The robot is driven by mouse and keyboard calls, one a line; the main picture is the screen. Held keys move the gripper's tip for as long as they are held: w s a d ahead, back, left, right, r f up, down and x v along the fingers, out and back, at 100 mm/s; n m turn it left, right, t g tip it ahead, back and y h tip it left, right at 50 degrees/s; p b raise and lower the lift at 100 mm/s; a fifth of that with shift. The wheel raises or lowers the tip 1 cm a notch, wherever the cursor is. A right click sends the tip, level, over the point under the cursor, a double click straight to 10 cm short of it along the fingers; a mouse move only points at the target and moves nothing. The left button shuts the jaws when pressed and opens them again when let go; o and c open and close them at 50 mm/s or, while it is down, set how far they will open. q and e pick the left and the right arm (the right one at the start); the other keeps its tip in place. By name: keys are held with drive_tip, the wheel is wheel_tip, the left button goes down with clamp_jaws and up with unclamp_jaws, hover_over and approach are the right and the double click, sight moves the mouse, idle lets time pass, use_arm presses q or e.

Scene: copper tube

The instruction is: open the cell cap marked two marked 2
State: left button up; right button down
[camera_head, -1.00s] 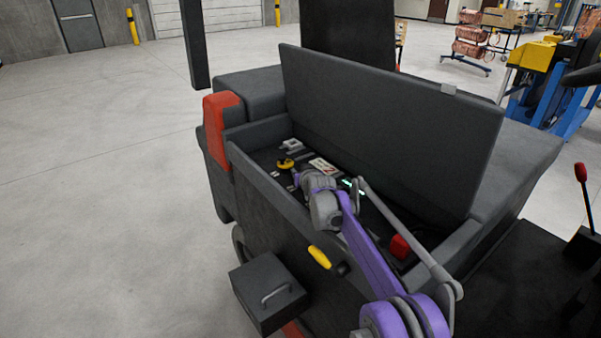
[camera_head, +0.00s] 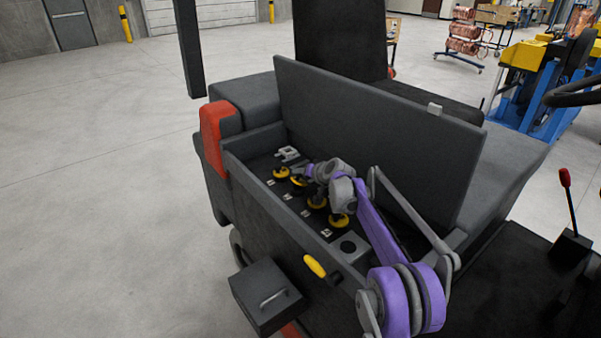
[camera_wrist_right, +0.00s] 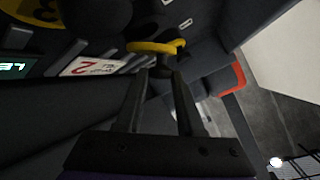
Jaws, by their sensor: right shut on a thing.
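My right gripper (camera_head: 306,171) reaches into the open battery box from the right. In the right wrist view its two fingers (camera_wrist_right: 160,75) close on a black-and-yellow cell cap (camera_wrist_right: 156,47) at its dark lower part. The cap's yellow rim shows nearly edge-on. The same cap (camera_head: 298,181) shows beside the fingertips in the head view, partly hidden. A white label with a red 2 (camera_wrist_right: 86,67) lies left of the cap in the wrist view. The opening under the cap is hidden. My left gripper is out of view.
The raised dark lid (camera_head: 380,130) stands behind my arm. The box's front wall (camera_head: 262,196) borders the near side. A green display (camera_wrist_right: 12,67) shows at left.

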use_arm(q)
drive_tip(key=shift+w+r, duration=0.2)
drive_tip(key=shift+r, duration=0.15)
use_arm(e)
drive_tip(key=shift+w+d+r, duration=0.15)
drive_tip(key=shift+d, duration=0.05)
drive_tip(key=c, duration=0.5)
unclamp_jaws()
drive_tip(key=shift+s+d+r, duration=0.15)
drive_tip(key=shift+s+d, duration=0.1)
drive_tip(key=shift+s, duration=0.25)
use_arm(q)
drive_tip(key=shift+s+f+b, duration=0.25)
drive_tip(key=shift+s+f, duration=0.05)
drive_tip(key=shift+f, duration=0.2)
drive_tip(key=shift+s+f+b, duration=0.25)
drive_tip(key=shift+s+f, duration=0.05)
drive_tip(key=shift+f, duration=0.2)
use_arm(e)
drive_tip(key=shift+v, duration=4.85)
